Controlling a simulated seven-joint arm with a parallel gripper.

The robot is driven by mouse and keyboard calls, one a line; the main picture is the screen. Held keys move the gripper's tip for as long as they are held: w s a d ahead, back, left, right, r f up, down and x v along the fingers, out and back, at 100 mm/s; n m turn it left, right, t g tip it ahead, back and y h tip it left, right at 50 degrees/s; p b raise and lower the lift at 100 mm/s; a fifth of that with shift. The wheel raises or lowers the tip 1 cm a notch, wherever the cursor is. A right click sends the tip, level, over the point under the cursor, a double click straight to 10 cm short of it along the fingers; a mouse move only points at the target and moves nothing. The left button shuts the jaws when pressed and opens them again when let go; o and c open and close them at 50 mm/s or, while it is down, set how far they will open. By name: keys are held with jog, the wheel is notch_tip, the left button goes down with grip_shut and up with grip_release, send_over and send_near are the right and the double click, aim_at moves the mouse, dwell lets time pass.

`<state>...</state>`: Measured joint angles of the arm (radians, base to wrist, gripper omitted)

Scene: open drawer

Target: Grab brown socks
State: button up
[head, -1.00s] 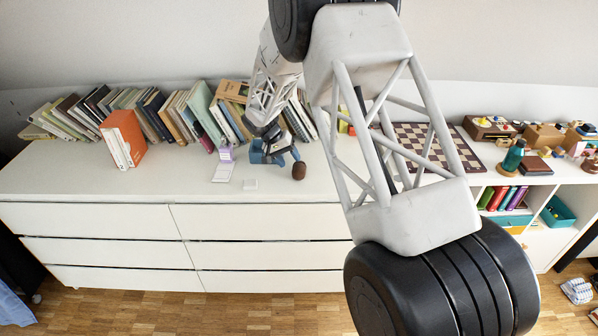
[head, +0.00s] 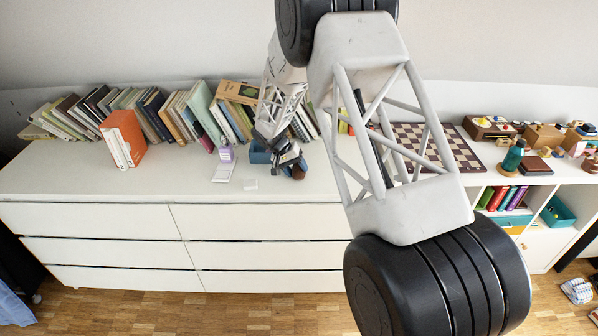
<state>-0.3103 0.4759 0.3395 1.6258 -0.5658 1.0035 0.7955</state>
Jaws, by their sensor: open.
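A small rounded dark-brown bundle, which looks like the brown socks (head: 299,177), lies on top of the white dresser, right of the blue box. My gripper (head: 294,167) is open, its dark fingers above and in front of the bundle, hiding most of it. I cannot tell whether the fingers touch it or stand around it.
A blue box (head: 259,153) stands just left of my gripper. A lilac item (head: 225,160) and a small white square (head: 250,184) lie farther left. A row of books (head: 170,112) lines the back. The dresser top (head: 100,182) is clear in front. A chessboard (head: 437,148) lies to the right.

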aim_at(296, 167)
dwell(0.5)
jog(key=c, duration=0.6)
jog(key=shift+r, duration=0.8)
notch_tip(296, 167, up, 2)
jog(key=shift+r, duration=0.1)
jog(key=s+d, duration=0.1)
jog(key=s, duration=0.4)
jog(key=s+d, duration=0.1)
jog(key=s, duration=0.4)
jog(key=s+d+r, duration=0.1)
jog(key=s, duration=0.4)
jog(key=shift+s+d, duration=0.2)
jog(key=shift+s, duration=0.1)
